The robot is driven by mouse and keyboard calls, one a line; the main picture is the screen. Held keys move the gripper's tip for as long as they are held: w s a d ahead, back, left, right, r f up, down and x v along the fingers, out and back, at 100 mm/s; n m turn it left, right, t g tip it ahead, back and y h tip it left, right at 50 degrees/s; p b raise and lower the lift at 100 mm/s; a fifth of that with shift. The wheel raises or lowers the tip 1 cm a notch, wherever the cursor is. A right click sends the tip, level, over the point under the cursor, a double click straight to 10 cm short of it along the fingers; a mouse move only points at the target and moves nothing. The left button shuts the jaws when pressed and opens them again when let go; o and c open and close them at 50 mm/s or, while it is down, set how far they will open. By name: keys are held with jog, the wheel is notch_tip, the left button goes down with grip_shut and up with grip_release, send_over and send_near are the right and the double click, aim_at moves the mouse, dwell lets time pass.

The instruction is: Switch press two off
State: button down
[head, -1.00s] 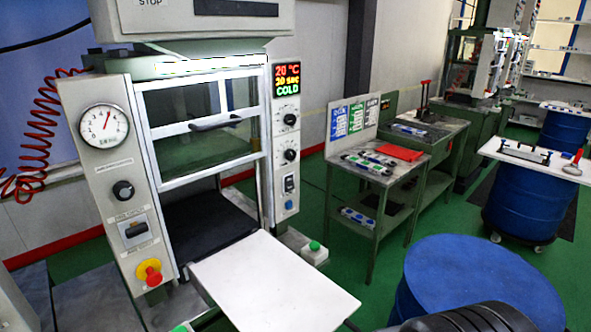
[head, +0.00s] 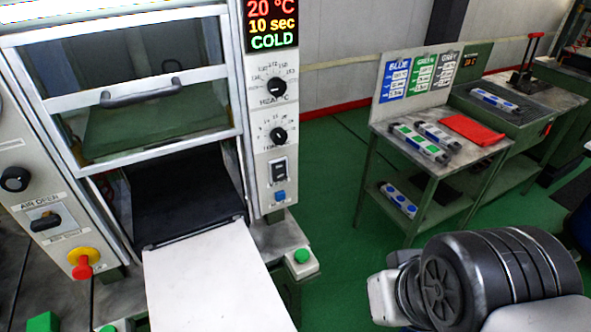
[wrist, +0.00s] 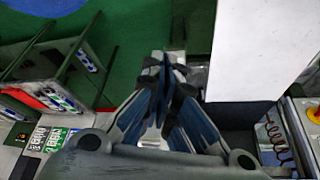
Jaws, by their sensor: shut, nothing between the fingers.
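A press (head: 125,140) with a glass front door and a dark handle fills the left of the head view. Its right panel has a lit display (head: 272,24) reading 20 °C, 10 sec and COLD. Below are two black knobs, a black rocker switch (head: 279,170) and a small blue button (head: 280,197). I cannot tell the rocker's position or the press's number. On its left panel are an air switch (head: 44,219) and a red button on yellow (head: 82,262). My gripper (wrist: 163,62) is shut and empty in the wrist view, above the floor beside a white plate.
A white plate (head: 215,280) juts out from the press front. A green button box (head: 302,258) stands beside it. A side table (head: 440,165) on the right holds moulds and a red cloth (head: 472,129). Green floor lies open between press and table.

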jog(key=shift+s+a, duration=0.15)
jog(key=shift+s, duration=0.05)
jog(key=w+d+m+t+p, duration=0.25)
jog(key=w+m+p, duration=0.25)
jog(key=w+p, duration=0.95)
jog(key=w+a+f+m+t+y+p, duration=0.2)
jog(key=w+a+m+t+y+p, duration=0.3)
jog(key=w+a+m+p, duration=0.3)
jog(key=shift+w+a+f+m, duration=0.15)
jog(key=shift+w+a+m, duration=0.2)
jog(key=shift+w, duration=0.1)
